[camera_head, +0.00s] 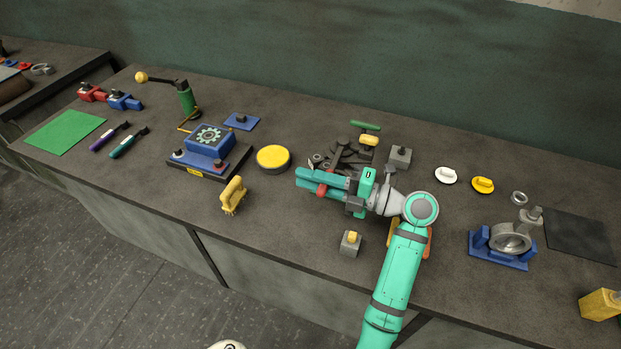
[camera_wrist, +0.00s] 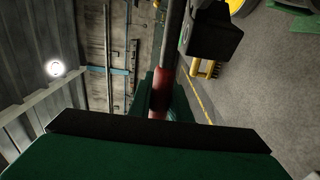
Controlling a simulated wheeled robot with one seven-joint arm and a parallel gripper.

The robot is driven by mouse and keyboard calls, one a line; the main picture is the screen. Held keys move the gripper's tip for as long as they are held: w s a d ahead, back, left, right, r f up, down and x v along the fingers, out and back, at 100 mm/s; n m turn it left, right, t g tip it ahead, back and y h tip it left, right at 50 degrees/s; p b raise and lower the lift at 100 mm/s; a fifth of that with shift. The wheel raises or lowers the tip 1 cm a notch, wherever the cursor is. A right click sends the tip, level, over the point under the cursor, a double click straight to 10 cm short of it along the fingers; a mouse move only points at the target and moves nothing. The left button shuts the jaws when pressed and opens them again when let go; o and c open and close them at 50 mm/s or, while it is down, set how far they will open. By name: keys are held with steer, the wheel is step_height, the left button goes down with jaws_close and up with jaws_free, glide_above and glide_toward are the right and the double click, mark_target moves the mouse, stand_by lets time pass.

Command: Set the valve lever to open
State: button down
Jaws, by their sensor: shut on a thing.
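My gripper (camera_head: 301,178) reaches in from the right over the middle of the bench, its teal fingers pointing left. In the wrist view it is shut on a red sleeve (camera_wrist: 160,92) around a grey rod (camera_wrist: 173,40), which looks like the valve lever. The red sleeve also shows below the fingers in the head view (camera_head: 322,190). A dark block (camera_wrist: 211,33) is beside the rod in the wrist view. Dark metal parts (camera_head: 346,156) stand behind the gripper. The valve body and the lever's pivot are largely hidden, so I cannot tell the lever's setting.
A small grey block with a yellow top (camera_head: 350,244) is in front. A grey block (camera_head: 399,157) stands behind. A blue-based casting (camera_head: 499,251) is at right.

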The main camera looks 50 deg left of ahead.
steer(key=c, duration=1.6)
jaws_free()
steer(key=shift+w+d, duration=0.15)
steer(key=shift+c, duration=0.2)
steer(key=v, duration=1)
steer(key=shift+d, duration=0.3)
steer(key=shift+w, duration=0.15)
